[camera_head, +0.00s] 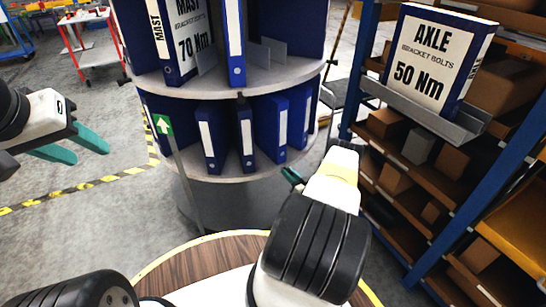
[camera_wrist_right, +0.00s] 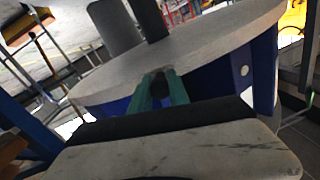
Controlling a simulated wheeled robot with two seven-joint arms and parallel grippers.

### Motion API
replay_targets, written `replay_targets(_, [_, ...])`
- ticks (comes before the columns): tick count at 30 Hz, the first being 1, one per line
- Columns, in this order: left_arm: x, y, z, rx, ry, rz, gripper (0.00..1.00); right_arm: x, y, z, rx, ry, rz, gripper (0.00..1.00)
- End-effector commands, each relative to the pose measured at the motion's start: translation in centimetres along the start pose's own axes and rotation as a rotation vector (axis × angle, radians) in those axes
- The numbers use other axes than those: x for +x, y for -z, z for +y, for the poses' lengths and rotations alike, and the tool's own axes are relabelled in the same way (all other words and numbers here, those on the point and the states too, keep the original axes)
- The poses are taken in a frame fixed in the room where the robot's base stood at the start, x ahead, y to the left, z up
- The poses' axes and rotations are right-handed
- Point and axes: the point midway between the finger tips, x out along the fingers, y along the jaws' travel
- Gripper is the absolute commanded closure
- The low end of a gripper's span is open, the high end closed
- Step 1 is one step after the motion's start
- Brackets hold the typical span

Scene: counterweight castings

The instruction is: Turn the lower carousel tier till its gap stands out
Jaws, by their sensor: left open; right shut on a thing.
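The lower carousel tier (camera_head: 232,170) is a round grey shelf carrying several blue binders (camera_head: 272,128) with white labels. A dark blue stretch without white labels shows at its left, behind a post with a green arrow sign (camera_head: 162,124); I cannot tell if this is the gap. My right gripper (camera_head: 290,176) is at the tier's front right rim, mostly hidden by my arm. In the right wrist view its teal fingers (camera_wrist_right: 158,88) are shut on a small dark knob (camera_wrist_right: 160,80) at the rim of the grey disc (camera_wrist_right: 205,52). My left gripper (camera_head: 80,147) is open and empty, left of the carousel.
The upper tier (camera_head: 275,75) holds binders, one reading MAST 70 Nm. An AXLE 50 Nm binder (camera_head: 430,60) stands on a grey tray at right, by a blue rack (camera_head: 455,195) with boxes. A round wooden table (camera_head: 205,262) is in front.

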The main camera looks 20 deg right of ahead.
Motion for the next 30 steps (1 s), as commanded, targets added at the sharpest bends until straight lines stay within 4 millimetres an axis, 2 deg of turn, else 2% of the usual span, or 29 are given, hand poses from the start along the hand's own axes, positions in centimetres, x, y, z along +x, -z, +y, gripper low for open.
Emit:
replay_targets(20, [0.0,0.0,0.0,0.0,0.0,0.0,0.57,0.0,0.0,-0.1,0.001,-0.004,0.002,1.0])
replay_targets(23, [0.0,0.0,0.0,0.0,0.0,0.0,0.57,0.1,-0.3,-1.3,0.006,-0.023,0.01,1.0])
replay_targets(25, [0.0,0.0,0.0,0.0,0.0,0.0,0.57,0.2,-0.7,-2.8,0.011,-0.05,0.018,1.0])
replay_targets(30, [0.0,0.0,0.0,0.0,0.0,0.0,0.57,0.8,-1.6,-7.8,0.01,-0.118,0.026,1.0])
